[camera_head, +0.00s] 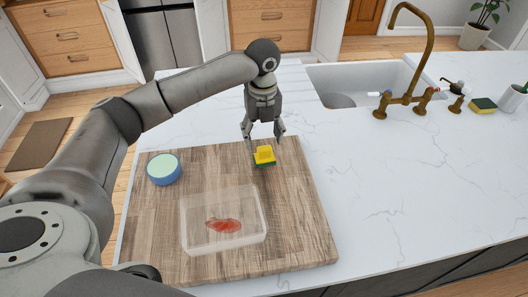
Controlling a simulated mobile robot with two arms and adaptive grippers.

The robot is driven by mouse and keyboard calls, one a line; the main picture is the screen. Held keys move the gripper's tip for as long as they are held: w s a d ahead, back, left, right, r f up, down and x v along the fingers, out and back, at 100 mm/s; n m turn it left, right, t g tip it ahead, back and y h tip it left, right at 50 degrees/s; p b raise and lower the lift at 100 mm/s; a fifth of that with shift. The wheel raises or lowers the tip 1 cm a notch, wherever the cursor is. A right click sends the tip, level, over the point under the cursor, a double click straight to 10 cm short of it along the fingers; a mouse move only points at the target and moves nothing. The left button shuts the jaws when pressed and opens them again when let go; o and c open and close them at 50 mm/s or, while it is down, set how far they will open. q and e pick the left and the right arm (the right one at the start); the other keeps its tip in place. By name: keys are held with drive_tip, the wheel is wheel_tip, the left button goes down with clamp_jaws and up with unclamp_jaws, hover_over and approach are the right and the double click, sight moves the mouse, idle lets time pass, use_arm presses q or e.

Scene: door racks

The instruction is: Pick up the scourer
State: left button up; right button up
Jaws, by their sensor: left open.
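A small yellow and green scourer (264,157) lies on the wooden board (300,215), near its back edge. My left gripper (263,138) points down over it, with its two fingers spread apart. The fingertips appear just above and to either side of the scourer; I cannot tell whether they touch it. A second yellow and green scourer (482,106) lies on the counter beside the tap, at the far right. My right gripper is out of view.
A clear container (258,204) with something red inside stands on the board. A round blue dish with a pale green top (163,169) is at the board's left. A sink (330,78) and brass tap (405,98) are behind. The white counter (400,200) right of the board is clear.

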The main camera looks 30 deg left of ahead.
sight(264, 147)
use_arm(q)
drive_tip(key=shift+f, duration=0.65)
drive_tip(key=f+p, duration=0.1)
drive_tip(key=f, duration=0.1)
drive_tip(key=f+p, duration=0.1)
drive_tip(key=f, duration=0.1)
drive_tip(key=shift+d+f, duration=0.2)
drive_tip(key=shift+f, duration=0.4)
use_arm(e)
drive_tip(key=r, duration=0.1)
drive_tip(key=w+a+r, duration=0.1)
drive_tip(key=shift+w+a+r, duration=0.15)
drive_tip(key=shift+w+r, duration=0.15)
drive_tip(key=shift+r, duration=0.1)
use_arm(q)
drive_tip(key=shift+c, duration=0.2)
drive_tip(key=shift+c, duration=1.1)
drive_tip(key=c, duration=0.8)
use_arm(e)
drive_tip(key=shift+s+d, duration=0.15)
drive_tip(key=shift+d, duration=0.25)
use_arm(q)
drive_tip(key=shift+r, duration=0.1)
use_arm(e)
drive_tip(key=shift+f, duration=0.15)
